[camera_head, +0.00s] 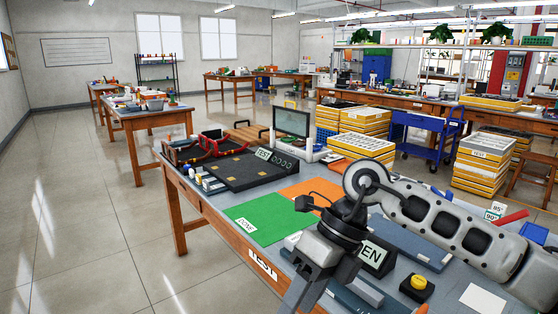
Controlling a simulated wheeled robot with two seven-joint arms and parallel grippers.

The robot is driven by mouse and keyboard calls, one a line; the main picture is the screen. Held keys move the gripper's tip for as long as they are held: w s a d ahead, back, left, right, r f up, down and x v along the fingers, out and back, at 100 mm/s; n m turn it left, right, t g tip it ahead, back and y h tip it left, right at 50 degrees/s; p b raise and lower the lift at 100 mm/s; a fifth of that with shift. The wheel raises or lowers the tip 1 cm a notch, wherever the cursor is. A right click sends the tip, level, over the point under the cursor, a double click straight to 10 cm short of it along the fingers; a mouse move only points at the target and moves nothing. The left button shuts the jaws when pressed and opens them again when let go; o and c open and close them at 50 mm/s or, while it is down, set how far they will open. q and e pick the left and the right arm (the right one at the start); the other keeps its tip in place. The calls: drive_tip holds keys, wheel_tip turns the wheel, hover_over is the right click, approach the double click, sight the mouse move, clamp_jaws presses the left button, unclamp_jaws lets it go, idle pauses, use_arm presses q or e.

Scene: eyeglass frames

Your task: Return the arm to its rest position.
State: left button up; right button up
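My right arm (455,230) comes in from the right and reaches over the front of the workbench. Its gripper (308,295) hangs down at the bench's near edge, and its lower end is cut off by the bottom of the picture. Whether its fingers are apart or together is not clear, and I see nothing held in it. My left gripper is not in view. Red eyeglass-like frames (208,149) sit in a dark holder at the far left of the bench.
On the workbench (205,206) lie a green mat (258,216), a black board (232,171) with orange squares, an orange mat (312,190) and a yellow button (418,283). A monitor (292,122) stands behind. The floor (90,240) at left is clear.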

drive_tip(key=s+a+r+m+g+y+p, duration=0.2)
drive_tip(key=s+a+r+m+y, duration=0.45)
drive_tip(key=a+y, duration=0.65)
drive_tip(key=w+d+f+m+t, duration=0.1)
drive_tip(key=w+d+m+t, duration=0.3)
drive_tip(key=m+t, duration=0.6)
drive_tip(key=w+d+f+m+t, duration=0.1)
drive_tip(key=w+d+m+t, duration=0.1)
drive_tip(key=d+m+t, duration=0.6)
drive_tip(key=d+f+m+t+h+p, duration=0.1)
drive_tip(key=d+f+m+t+h, duration=0.35)
drive_tip(key=f+m+h, duration=0.7)
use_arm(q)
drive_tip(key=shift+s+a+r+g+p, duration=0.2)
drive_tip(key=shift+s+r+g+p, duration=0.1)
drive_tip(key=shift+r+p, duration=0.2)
use_arm(e)
drive_tip(key=s+d+f+m+g+h, duration=0.1)
drive_tip(key=s+d+f+m+g, duration=0.2)
drive_tip(key=s+f, duration=0.2)
drive_tip(key=s+d+f+m+g+h, duration=0.2)
drive_tip(key=s+d+f+m+g, duration=0.2)
drive_tip(key=s+f, duration=0.2)
wheel_tip(320, 180, down, 2)
drive_tip(key=shift+s+f, duration=0.1)
drive_tip(key=shift+s, duration=0.15)
